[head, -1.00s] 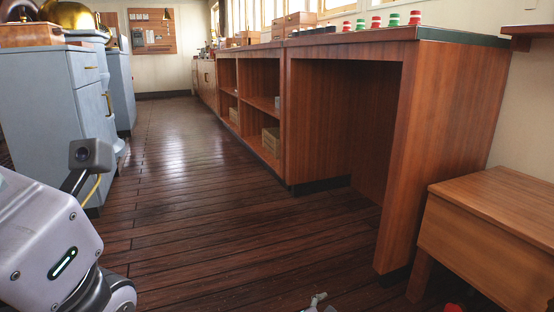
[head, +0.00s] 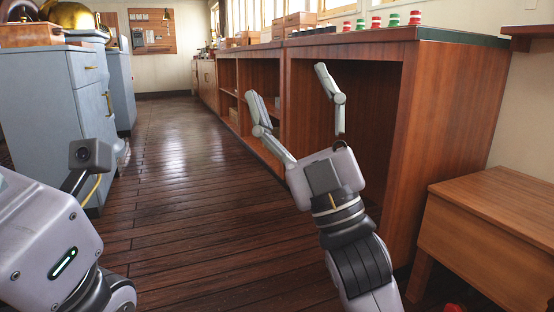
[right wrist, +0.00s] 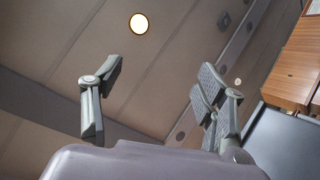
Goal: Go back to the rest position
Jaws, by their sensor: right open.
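My right gripper (head: 288,90) is raised in the lower middle of the head view, in front of the wooden counter. Its two fingers are spread wide apart with nothing between them. In the right wrist view the same open fingers (right wrist: 157,85) point up toward the ceiling, and the space between them is empty. My left gripper is not in the head view; only part of my left arm shows at the lower left.
The long wooden counter (head: 455,110) runs along the right, with red and green items (head: 376,22) on top. A low wooden cabinet (head: 500,215) stands at the lower right. Blue-grey cabinets (head: 50,120) are on the left. The plank floor (head: 170,190) between them is clear.

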